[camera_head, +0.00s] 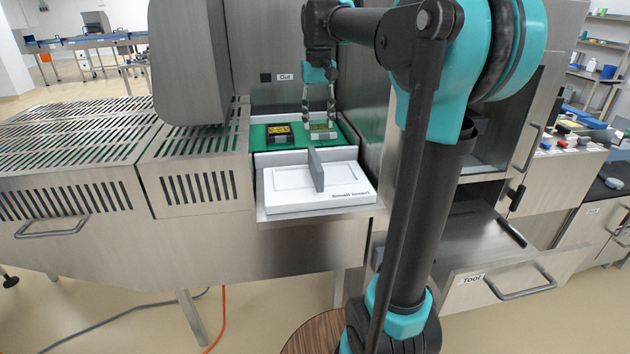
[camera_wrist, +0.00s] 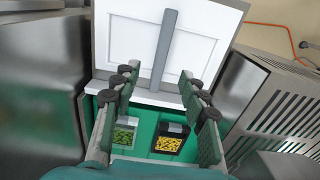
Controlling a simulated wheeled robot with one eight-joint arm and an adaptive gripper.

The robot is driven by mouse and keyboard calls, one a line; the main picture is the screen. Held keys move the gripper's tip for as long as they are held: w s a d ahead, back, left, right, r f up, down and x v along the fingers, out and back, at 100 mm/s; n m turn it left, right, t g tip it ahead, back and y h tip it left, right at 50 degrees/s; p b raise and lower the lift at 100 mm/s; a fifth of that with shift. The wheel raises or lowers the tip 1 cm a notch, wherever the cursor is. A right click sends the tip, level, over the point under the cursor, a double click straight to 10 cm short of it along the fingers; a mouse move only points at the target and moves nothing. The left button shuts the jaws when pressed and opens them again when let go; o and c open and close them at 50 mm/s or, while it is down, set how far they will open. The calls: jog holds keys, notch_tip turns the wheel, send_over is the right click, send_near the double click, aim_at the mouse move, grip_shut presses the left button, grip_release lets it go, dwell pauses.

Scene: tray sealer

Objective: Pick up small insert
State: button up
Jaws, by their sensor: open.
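The small insert (camera_head: 283,201) is a white flat plate with a label on its front edge and a raised grey bar handle (camera_head: 316,172). It lies on the steel ledge at the front of the sealer. My gripper (camera_head: 319,114) is open and empty, pointing down above the green surface behind the insert. In the wrist view, the insert (camera_wrist: 125,45) is at the top, and its handle (camera_wrist: 165,45) stands beyond my open fingers (camera_wrist: 158,82). No finger appears to touch the handle.
A dark tray of yellow food (camera_head: 278,132) and a light tray of green food (camera_head: 322,130) sit on the green surface (camera_head: 258,138) beneath my gripper. Steel housing walls stand to the left, behind and right. A labelled tool drawer (camera_head: 520,282) is open at right.

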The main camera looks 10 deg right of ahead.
aim_at(316, 160)
notch_tip(316, 160, down, 10)
jog(key=shift+f, duration=0.1)
jog(key=shift+a+f, duration=0.15)
jog(key=shift+f, duration=1.25)
jog(key=shift+a+f, duration=0.15)
jog(key=shift+f, duration=1.2)
jog(key=shift+f, duration=0.2)
grip_shut()
